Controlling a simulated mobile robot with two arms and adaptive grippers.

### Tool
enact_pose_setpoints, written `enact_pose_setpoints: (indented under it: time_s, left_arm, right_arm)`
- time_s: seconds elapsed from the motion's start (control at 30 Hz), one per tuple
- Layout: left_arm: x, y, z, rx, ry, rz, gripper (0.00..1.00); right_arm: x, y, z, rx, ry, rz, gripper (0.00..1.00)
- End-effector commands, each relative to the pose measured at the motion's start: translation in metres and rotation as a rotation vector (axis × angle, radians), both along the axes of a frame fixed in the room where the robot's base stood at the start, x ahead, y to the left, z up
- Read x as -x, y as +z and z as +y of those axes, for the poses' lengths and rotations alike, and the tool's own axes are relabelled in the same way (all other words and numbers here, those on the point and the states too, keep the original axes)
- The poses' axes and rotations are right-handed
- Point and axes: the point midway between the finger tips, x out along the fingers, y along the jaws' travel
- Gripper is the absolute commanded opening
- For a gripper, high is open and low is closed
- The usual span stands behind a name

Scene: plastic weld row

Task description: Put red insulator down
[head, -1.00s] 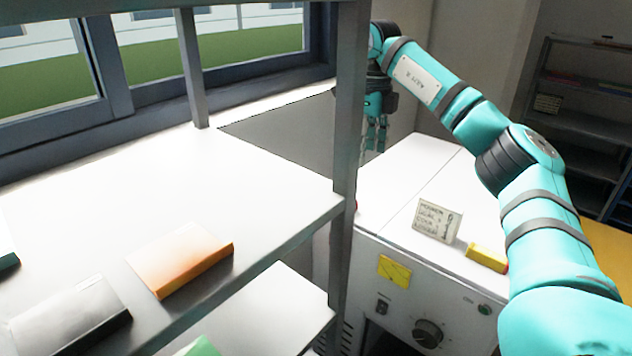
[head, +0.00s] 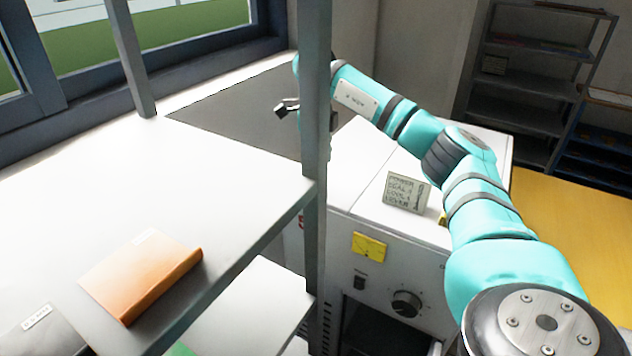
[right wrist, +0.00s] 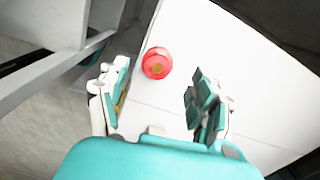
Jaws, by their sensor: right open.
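The red insulator (right wrist: 157,63) stands on a white surface in the right wrist view, near that surface's left edge. My right gripper (right wrist: 160,88) is open, with one finger on either side below the insulator in the picture. The fingers look apart from it, and nothing is held between them. In the head view my right arm reaches over the white machine (head: 375,195), and its gripper is largely hidden behind the grey shelf post. I cannot make out the insulator there. My left gripper is not in view.
A grey post (head: 315,130) of the shelf (head: 150,190) stands in front of the gripper. A small sign (head: 407,192) stands on the machine, with a yellow item (head: 441,218) partly behind my arm. Shelving (head: 525,100) stands at back right.

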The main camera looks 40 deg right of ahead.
Motion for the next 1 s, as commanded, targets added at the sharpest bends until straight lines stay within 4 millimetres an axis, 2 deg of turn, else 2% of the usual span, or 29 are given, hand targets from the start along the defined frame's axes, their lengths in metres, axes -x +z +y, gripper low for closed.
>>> enact_pose_setpoints:
  time_s: [0.2,0.33,0.5,0.77,1.0]
  left_arm:
    - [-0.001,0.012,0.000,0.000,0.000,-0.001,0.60]
    - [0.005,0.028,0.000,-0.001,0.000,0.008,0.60]
    - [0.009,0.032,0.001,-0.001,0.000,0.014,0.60]
    - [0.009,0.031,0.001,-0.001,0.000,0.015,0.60]
    - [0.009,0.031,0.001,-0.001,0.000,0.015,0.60]
  right_arm:
    - [0.002,-0.014,0.000,0.000,0.000,0.004,0.65]
    - [0.006,-0.032,-0.001,0.001,0.000,0.006,0.65]
    - [0.005,-0.054,-0.001,0.000,0.000,0.002,0.65]
    - [0.004,-0.059,0.000,0.000,0.000,0.000,0.65]
    - [0.004,-0.058,0.000,0.000,0.000,0.000,0.35]
